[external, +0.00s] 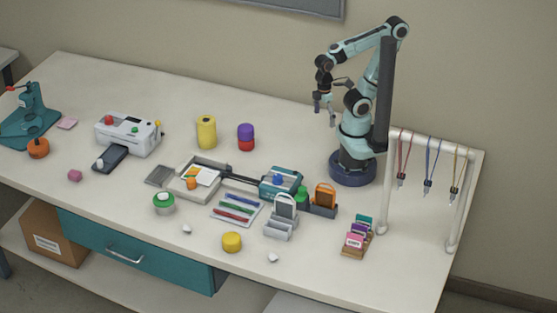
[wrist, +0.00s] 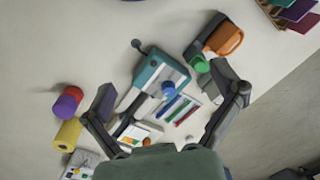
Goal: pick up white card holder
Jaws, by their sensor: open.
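The white card holder (external: 285,205) stands upright in a light grey stand (external: 278,229) near the front middle of the table in the external view. I cannot make it out clearly in the wrist view, where my right finger covers part of that area. My gripper (external: 323,106) is open and empty, high above the table and well apart from the holder. In the wrist view its two fingers are spread wide (wrist: 172,90).
An orange card holder (external: 325,194) in a dark stand is behind and right of the white one. A green cylinder (external: 302,195), teal machine (external: 281,181) and pen tray (external: 221,217) crowd nearby. A card rack (external: 355,243) and lanyard frame (external: 397,215) stand to the right.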

